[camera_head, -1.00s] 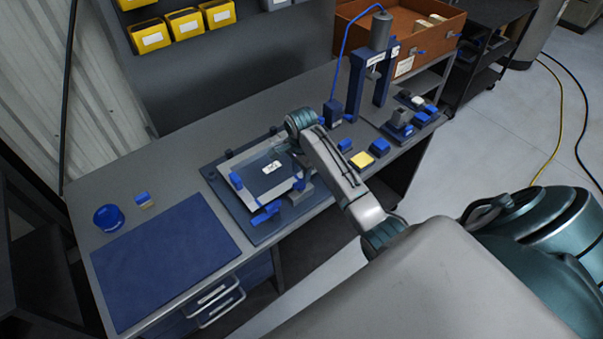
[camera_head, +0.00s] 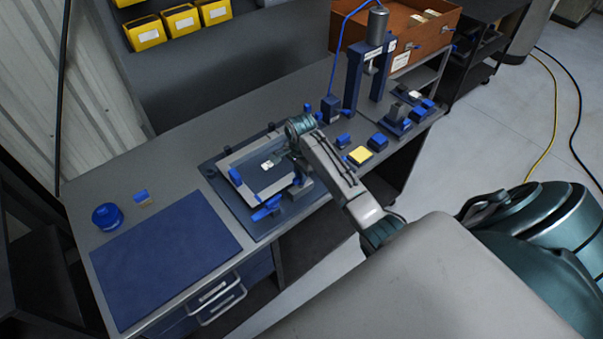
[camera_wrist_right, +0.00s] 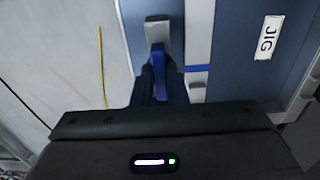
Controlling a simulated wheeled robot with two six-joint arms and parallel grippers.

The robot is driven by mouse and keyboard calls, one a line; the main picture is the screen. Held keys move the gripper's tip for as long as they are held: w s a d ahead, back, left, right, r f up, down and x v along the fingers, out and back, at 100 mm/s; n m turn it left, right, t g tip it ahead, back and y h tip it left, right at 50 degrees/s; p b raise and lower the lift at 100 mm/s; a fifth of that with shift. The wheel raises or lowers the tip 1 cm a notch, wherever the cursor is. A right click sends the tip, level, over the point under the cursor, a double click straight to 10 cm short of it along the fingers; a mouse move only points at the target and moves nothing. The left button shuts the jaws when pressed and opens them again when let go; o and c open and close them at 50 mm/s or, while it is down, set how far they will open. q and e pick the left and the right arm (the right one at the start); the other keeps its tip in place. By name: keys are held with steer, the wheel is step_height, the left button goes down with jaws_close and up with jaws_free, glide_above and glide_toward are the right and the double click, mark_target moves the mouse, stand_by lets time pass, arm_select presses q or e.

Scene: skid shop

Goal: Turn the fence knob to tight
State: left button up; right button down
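The jig (camera_head: 226,190) lies on the bench, a dark base with a pale frame and a "JIG" label, which also shows in the right wrist view (camera_wrist_right: 269,38). My right gripper (camera_head: 298,184) points down at its right front side, partly hidden by my wrist. In the right wrist view its dark fingers (camera_wrist_right: 160,84) are close together on both sides of a blue bar-shaped handle, seemingly the fence knob (camera_wrist_right: 157,62), beside a grey block (camera_wrist_right: 157,31). The fingers look shut on it. Another blue handle (camera_head: 267,209) sits at the jig's front edge. My left gripper is out of view.
A blue press (camera_head: 353,80) and small blue blocks stand right of the jig, with a yellow-topped block (camera_head: 360,155) near the front edge. A blue mat (camera_head: 165,255) and round blue container (camera_head: 107,216) lie to the left. An orange-brown crate (camera_head: 425,38) is behind.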

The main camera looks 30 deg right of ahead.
steer(key=shift+r+m+p, duration=0.1)
steer(key=shift+m+p, duration=0.45)
steer(key=shift+m, duration=0.05)
steer(key=m, duration=0.3)
steer(key=shift+w+f, duration=0.1)
steer(key=shift+f, duration=0.15)
